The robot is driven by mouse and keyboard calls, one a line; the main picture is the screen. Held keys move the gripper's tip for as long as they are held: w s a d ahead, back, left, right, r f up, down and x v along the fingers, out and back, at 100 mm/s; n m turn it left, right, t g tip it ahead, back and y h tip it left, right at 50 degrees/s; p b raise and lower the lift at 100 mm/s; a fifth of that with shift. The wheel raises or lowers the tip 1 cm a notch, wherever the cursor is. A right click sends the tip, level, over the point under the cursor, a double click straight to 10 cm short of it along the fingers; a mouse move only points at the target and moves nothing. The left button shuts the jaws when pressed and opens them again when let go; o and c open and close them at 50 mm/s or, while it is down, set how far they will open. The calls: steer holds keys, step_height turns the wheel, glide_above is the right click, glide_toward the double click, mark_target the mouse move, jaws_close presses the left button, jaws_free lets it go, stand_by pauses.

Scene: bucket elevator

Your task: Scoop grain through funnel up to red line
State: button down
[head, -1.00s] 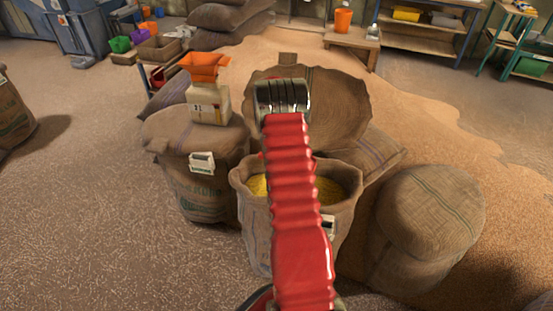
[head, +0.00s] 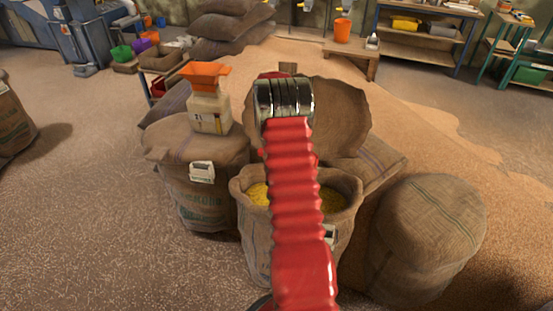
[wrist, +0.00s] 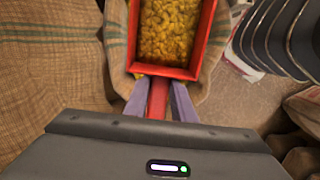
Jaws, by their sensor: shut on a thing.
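My gripper (wrist: 157,100) is shut on the handle (wrist: 158,97) of a red scoop (wrist: 165,71) in the wrist view. The scoop is filled with yellow grain (wrist: 170,30); its far end is cut off by the frame. In the head view my arm hides the gripper and most of the scoop. An orange funnel (head: 204,75) sits on top of a pale container (head: 209,112), which stands on a closed sack on the left. I cannot make out a red line or a grain level on it. Yellow grain (head: 332,196) lies in an open sack (head: 256,225) partly behind my arm.
The closed sack (head: 195,150) under the container stands left of the open sack. Another full sack (head: 425,235) stands on the right. Stacked sacks (head: 228,25), an orange bucket (head: 343,31) and shelves are at the back.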

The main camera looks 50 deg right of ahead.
steer(key=shift+r, duration=1.5)
steer(key=w+a+f+m, duration=0.1)
steer(key=w+a+f, duration=0.1)
steer(key=a, duration=0.9)
steer(key=w+a+f+m, duration=0.1)
steer(key=w+a+f, duration=0.1)
steer(key=a, duration=0.9)
steer(key=w+a+f+m, duration=0.1)
steer(key=w+a, duration=0.1)
steer(key=a, duration=1)
steer(key=s+a+f, duration=0.1)
steer(key=s+a, duration=0.1)
steer(key=a, duration=0.4)
steer(key=s+a+f+m, duration=0.1)
steer(key=s+a, duration=0.1)
steer(key=a, duration=0.4)
steer(key=shift+s+a+f+m+y, duration=0.2)
steer(key=shift+s+a+m+y, duration=0.1)
steer(key=shift+s, duration=0.05)
steer(key=shift+a, duration=0.1)
